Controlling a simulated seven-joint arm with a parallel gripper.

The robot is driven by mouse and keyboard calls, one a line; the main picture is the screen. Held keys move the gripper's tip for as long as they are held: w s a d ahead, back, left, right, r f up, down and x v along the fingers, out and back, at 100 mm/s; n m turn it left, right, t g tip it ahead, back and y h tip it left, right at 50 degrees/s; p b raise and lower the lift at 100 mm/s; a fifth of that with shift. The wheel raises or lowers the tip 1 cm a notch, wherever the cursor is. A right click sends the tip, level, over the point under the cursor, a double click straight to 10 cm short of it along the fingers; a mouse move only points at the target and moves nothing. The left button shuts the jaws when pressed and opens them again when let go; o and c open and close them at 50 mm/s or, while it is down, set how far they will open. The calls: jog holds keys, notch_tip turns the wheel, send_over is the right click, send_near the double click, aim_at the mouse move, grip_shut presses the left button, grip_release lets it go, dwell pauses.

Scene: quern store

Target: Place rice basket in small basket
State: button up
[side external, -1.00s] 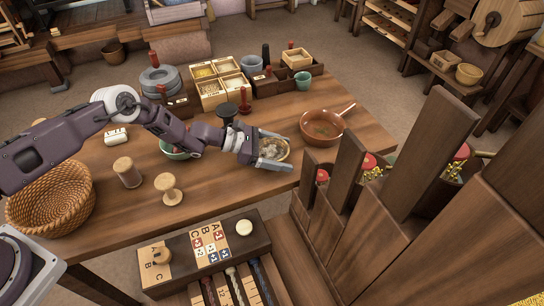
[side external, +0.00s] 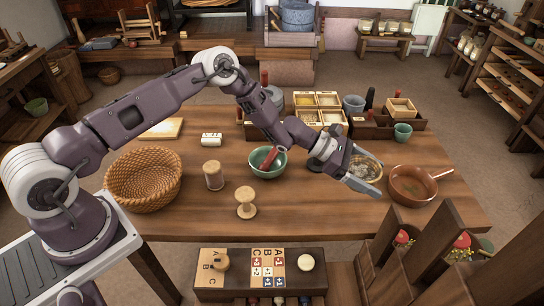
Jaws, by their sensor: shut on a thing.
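A small round basket with pale, rice-like contents (side external: 367,166) is between the fingers of my gripper (side external: 364,171), at the right of the table. My gripper is shut on this rice basket, with a grey finger along its near side. Whether the basket touches the table is hard to tell. A wider, empty woven basket (side external: 143,180) stands at the left of the table, well apart from my gripper. No other woven basket is clear on the table.
A copper pan (side external: 419,186) sits just right of my gripper. A green bowl (side external: 267,161), a wooden spool (side external: 246,203) and a wooden cylinder (side external: 213,176) stand between the two baskets. Divided boxes (side external: 318,107) line the back. Upright wooden dividers (side external: 400,250) rise at front right.

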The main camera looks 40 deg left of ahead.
aim_at(372, 177)
notch_tip(372, 177, up, 15)
jog(key=s+a+f+m+g, duration=0.1)
jog(key=s+f+m+g, duration=0.35)
jog(key=s, duration=0.35)
jog(key=s+f+m+g, duration=0.3)
jog(key=s+m+g, duration=0.2)
jog(key=s+g, duration=0.15)
jog(key=s+a+f+m+g+y, duration=0.4)
jog(key=s+a+m+g+y, duration=0.45)
jog(key=s, duration=0.45)
jog(key=s+a+r+m+t+y, duration=0.1)
jog(key=s+a+m+y, duration=0.45)
jog(key=a, duration=0.55)
jog(key=s+a+r+m+t+y, duration=0.15)
jog(key=s+a+m+y, duration=0.35)
jog(key=a, duration=0.7)
jog(key=w+a+r+m+t+y, duration=0.1)
jog(key=a+r+m+t+y, duration=0.25)
jog(key=a, duration=0.45)
jog(key=w+a+r+m+t+y, duration=0.1)
jog(key=a+r+m+t+y, duration=0.15)
jog(key=a+r+m, duration=0.35)
notch_tip(372, 177, down, 16)
jog(key=n, duration=0.1)
jog(key=shift+a, duration=0.45)
jog(key=shift+f+n, duration=0.3)
jog(key=shift+f, duration=0.1)
